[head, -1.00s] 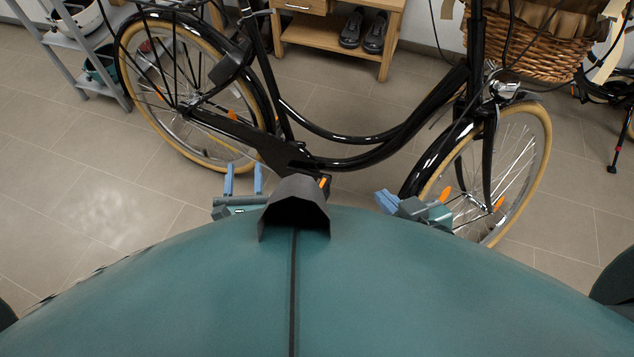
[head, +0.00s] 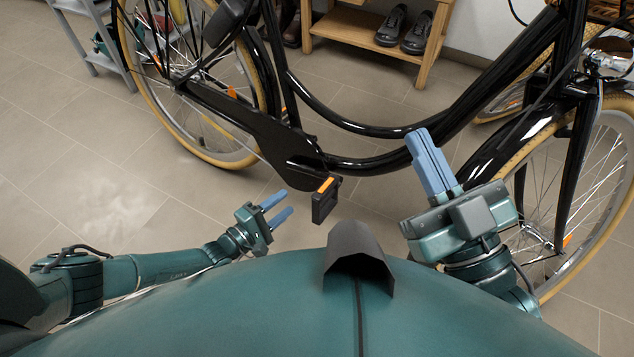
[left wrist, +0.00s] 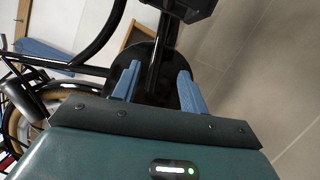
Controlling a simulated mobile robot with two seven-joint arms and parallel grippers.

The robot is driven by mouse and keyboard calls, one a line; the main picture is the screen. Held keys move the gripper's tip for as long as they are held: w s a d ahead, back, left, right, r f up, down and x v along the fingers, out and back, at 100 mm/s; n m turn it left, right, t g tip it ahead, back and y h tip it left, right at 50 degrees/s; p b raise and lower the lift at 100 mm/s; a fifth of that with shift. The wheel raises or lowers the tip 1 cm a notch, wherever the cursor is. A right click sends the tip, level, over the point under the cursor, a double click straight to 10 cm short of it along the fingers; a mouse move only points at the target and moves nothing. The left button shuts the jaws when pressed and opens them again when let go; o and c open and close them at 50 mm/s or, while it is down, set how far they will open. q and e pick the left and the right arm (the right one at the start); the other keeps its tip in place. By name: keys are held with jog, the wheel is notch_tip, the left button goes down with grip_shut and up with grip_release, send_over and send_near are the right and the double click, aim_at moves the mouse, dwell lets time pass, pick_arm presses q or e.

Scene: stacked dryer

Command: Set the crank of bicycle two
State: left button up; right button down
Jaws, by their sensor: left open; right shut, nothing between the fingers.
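A black bicycle (head: 380,131) with tan tyres stands upright across the head view. Its black chain case (head: 250,128) runs from the rear wheel to the crank area. A black pedal (head: 325,199) with an orange reflector sticks out towards me; the crank arm behind it is mostly hidden. My left gripper (head: 280,205) is open and empty, just left of the pedal and apart from it. In the left wrist view, the dark round front of the chain case (left wrist: 160,85) shows between its fingers (left wrist: 156,85). My right gripper (head: 428,150) is shut and empty, before the lower frame tube.
A wooden bench (head: 375,50) with dark shoes (head: 390,27) stands behind the bicycle. A grey shelf (head: 85,35) is at the far left. The front wheel (head: 590,190) is close right of my right gripper. The tiled floor at left is clear.

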pick_arm(q)
jog(key=b+x, duration=0.4)
jog(key=x, duration=0.7)
jog(key=shift+w+d, duration=0.25)
jog(key=shift+w, duration=0.05)
pick_arm(e)
jog(key=shift+s+d+r+n+y, duration=0.15)
jog(key=shift+r+n+y, duration=1.2)
jog(key=shift+n+y, duration=0.25)
jog(key=shift+s+d+r+n+y, duration=0.1)
jog(key=shift+s+r+n+y, duration=0.05)
jog(key=shift+r+n+y, duration=1.3)
pick_arm(q)
jog(key=shift+r, duration=0.1)
pick_arm(e)
jog(key=shift+f, duration=0.15)
pick_arm(q)
grip_shut()
